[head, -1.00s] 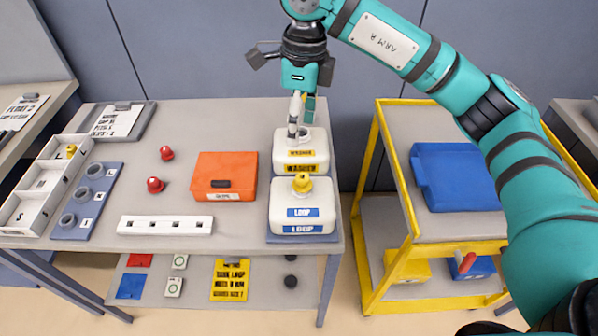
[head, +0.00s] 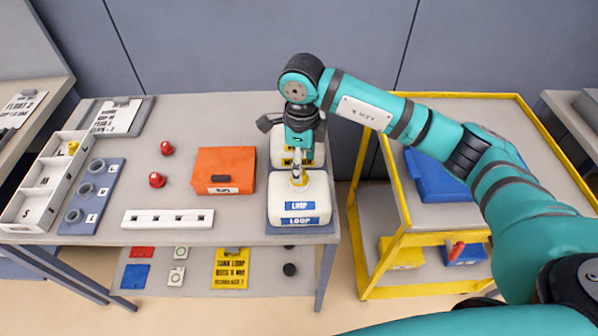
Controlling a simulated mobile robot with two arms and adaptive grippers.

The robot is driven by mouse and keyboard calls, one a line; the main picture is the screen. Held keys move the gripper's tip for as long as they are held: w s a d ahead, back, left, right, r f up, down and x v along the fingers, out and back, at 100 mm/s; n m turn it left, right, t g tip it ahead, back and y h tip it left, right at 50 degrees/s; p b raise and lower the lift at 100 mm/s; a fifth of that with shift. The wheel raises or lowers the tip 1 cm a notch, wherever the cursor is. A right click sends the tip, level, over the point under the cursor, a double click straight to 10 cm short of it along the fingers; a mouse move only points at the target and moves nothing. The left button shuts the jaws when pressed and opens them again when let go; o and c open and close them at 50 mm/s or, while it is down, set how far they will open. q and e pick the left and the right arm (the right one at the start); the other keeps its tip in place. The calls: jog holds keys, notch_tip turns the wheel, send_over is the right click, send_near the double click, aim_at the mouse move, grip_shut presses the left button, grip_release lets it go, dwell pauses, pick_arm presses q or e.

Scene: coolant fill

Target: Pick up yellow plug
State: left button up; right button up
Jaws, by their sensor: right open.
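A yellow plug (head: 299,181) sits on top of the white tank labelled LOOP (head: 299,204) at the front right of the table. My right gripper (head: 298,172) points down over it, open, with its fingertips at the plug. The fingers partly cover the plug, and I cannot tell whether they touch it. Another small yellow piece (head: 72,147) lies in the white divided tray (head: 42,183) at the left. My left gripper is not in view.
An orange box (head: 223,171), red knobs (head: 157,180) and a white slotted bar (head: 167,220) are to the left. A yellow-framed cart (head: 400,235) with a blue bin (head: 440,180) stands right.

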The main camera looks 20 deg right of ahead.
jog(key=shift+w+f+p, duration=0.1)
jog(key=shift+f+p, duration=0.5)
jog(key=shift+f, duration=1.25)
jog(key=c, duration=0.9)
